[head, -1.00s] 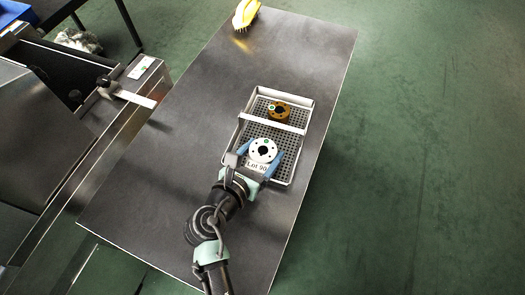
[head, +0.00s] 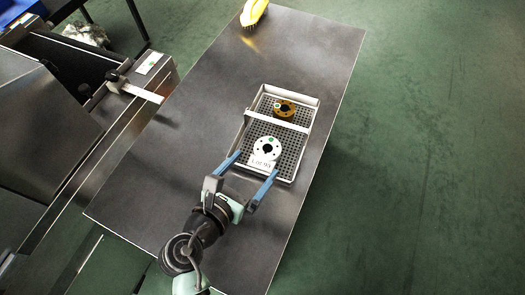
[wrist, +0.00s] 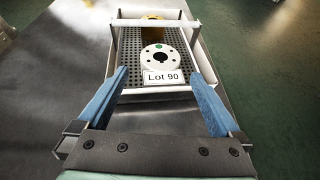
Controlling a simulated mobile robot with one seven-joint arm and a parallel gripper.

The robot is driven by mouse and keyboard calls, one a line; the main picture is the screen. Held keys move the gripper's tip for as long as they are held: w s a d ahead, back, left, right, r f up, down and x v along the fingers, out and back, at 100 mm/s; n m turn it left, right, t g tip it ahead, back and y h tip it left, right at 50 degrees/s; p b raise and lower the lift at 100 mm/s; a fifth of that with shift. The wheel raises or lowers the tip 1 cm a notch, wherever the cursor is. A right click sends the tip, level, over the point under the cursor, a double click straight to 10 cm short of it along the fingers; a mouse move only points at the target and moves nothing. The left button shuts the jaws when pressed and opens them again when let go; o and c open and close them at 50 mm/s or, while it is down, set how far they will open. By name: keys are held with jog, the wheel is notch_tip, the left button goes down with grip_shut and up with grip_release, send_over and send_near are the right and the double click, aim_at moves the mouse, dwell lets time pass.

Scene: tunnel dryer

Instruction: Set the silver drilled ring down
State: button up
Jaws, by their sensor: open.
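The silver drilled ring (head: 266,148) lies flat in the near compartment of a perforated tray (head: 237,139), with a green dot on its face. It also shows in the wrist view (wrist: 160,58), just behind a white "Lot 90" label (wrist: 163,78). My gripper (head: 254,168) is open and empty. Its blue fingers spread wide at the near side of the tray, apart from the ring. In the wrist view the gripper (wrist: 162,82) has one finger on each side, with the ring beyond the tips.
A brass-coloured ring (head: 285,108) lies in the tray's far compartment, behind a crossbar (head: 277,121). A yellow brush (head: 254,12) lies at the table's far edge. Metal machinery (head: 120,110) stands at the left. The table (head: 190,130) is clear left of the tray.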

jog(key=shift+v, duration=2.35)
jog(key=w+r+m+t+y, duration=0.2)
jog(key=w+r+m+t, duration=0.1)
jog(key=w+r+m, duration=1)
notch_tip(320, 180, up, 21)
jog(key=d+m+t+y, duration=0.2)
jog(key=m+t, duration=0.3)
jog(key=m, duration=0.2)
jog(key=s+d+r+m+t+y, duration=0.1)
jog(key=s+r+m+t, duration=0.2)
jog(key=r, duration=0.9)
jog(key=s+d+r+m+t+y, duration=0.1)
jog(key=s+d+r+m+t, duration=0.1)
jog(key=s+r+m+t, duration=0.2)
jog(key=s+r+m, duration=0.3)
jog(key=r, duration=0.4)
jog(key=shift+r+t, duration=0.3)
jog(key=shift+r, duration=0.05)
jog(key=shift+s+d, duration=0.1)
